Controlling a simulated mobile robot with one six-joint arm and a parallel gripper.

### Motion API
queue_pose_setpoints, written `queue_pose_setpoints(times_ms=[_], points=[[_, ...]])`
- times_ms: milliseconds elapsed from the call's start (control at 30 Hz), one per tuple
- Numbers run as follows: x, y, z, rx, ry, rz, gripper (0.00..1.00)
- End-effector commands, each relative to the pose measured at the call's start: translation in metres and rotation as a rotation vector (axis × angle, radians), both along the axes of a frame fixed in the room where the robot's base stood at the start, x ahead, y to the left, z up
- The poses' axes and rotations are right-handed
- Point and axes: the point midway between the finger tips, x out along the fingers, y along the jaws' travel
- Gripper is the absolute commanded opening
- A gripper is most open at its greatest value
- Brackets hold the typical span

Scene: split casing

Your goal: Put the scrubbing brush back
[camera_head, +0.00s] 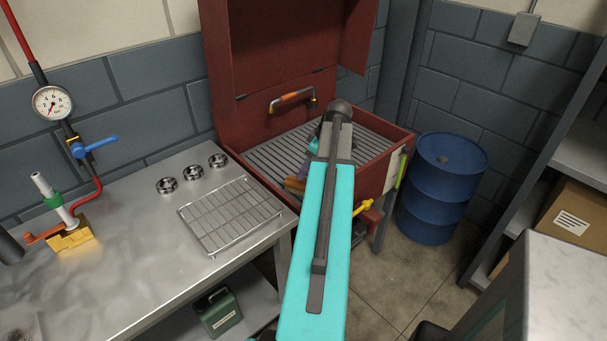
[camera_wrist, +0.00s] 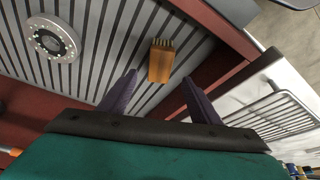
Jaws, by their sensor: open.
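The scrubbing brush (camera_wrist: 160,65), an orange-brown block with pale bristles at one end, lies on the slatted grate in the wrist view. In the head view a brown piece, which looks like the brush (camera_head: 294,185), shows at the front left corner of the red washer's basin, partly behind my arm. My gripper (camera_wrist: 158,92) has two purple fingers spread apart, with nothing between them. In the wrist view the brush appears beyond the fingertips, roughly in line with the gap. In the head view my arm hides most of the gripper.
The red parts washer (camera_head: 270,60) has its lid raised. A round metal part (camera_wrist: 53,40) lies on its grate. A wire rack (camera_head: 232,214) and several small rings sit on the steel bench (camera_head: 150,240) at left. A blue drum (camera_head: 440,190) stands to the right.

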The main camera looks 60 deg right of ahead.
Motion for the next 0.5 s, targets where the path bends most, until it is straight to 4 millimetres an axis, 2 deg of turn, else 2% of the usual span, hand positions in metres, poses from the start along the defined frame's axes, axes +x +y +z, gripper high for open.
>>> queue_pose_setpoints(times_ms=[200,500], points=[[-0.005,0.0,0.013,0.0,0.0,0.0,0.57],[-0.007,0.0,0.016,0.001,0.0,0.0,0.57]])
